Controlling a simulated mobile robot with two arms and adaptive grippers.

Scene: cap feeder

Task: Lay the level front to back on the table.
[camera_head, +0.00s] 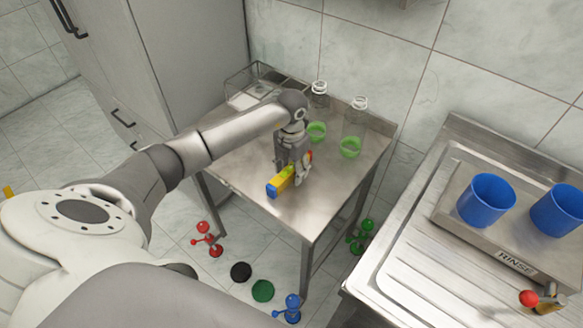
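The level is a yellow bar (285,180) with a blue end cap facing the front left. It lies at or just above the steel table (322,212), pointing from front left to back right. I cannot tell whether it touches the tabletop. My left gripper (293,178) reaches down over the level, with its grey fingers on both sides of the bar, and looks shut on it. The fingers hide the middle of the level, and only a little of its far end shows. My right gripper is not in view.
Two clear bottles with green bases (351,148) (316,132) stand at the table's back. A wire basket (262,84) is at the back left. A sink unit with blue cups (487,199) (558,209) is at right. The table's front right is clear.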

